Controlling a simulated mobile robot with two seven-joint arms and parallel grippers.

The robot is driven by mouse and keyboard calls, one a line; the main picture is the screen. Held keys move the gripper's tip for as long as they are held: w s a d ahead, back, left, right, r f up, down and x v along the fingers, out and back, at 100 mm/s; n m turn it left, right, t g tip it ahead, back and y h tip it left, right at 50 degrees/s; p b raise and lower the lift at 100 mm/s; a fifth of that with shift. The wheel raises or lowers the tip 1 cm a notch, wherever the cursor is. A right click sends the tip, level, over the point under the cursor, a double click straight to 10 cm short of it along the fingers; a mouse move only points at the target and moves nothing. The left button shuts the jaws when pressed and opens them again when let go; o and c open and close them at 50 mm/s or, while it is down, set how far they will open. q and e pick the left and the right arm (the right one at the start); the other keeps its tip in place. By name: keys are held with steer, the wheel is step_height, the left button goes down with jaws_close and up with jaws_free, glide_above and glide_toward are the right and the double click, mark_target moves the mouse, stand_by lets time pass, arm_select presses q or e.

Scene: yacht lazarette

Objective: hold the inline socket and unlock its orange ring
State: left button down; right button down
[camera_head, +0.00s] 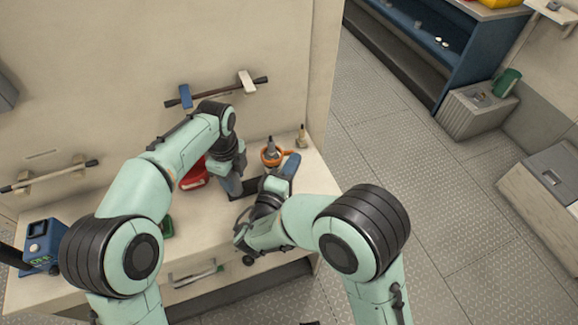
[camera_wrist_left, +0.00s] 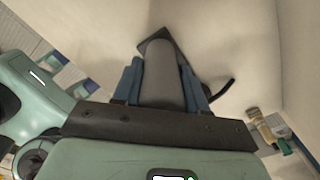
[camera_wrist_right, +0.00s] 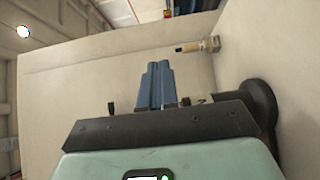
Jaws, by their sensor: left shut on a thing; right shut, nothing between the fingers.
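My left gripper (camera_wrist_left: 160,85) is shut on a grey rounded body, which looks like the inline socket (camera_wrist_left: 163,72). Its blue fingers press on both sides of it. In the head view the left gripper (camera_head: 231,182) points down at the bench, and the socket is mostly hidden there. An orange ring-shaped part (camera_head: 271,156) shows right of it, with a dark grey piece standing in it; whether it joins the held socket I cannot tell. My right gripper (camera_wrist_right: 155,84) is shut and empty. In the head view its blue fingers (camera_head: 291,163) are close to the right of the orange part.
A small brown-topped item (camera_head: 302,136) stands at the bench's back right corner; it also shows in the right wrist view (camera_wrist_right: 198,45). A red object (camera_head: 194,175) lies behind my left arm. A blue device (camera_head: 43,243) stands at the left. Wall rails rise behind the bench.

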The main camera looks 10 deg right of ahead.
stand_by(0.3)
steer(key=v, duration=1.1)
steer(key=shift+s, duration=0.35)
steer(key=shift+a, duration=0.15)
arm_select(q)
steer(key=c, duration=0.5)
jaws_free()
steer(key=shift+r, duration=0.1)
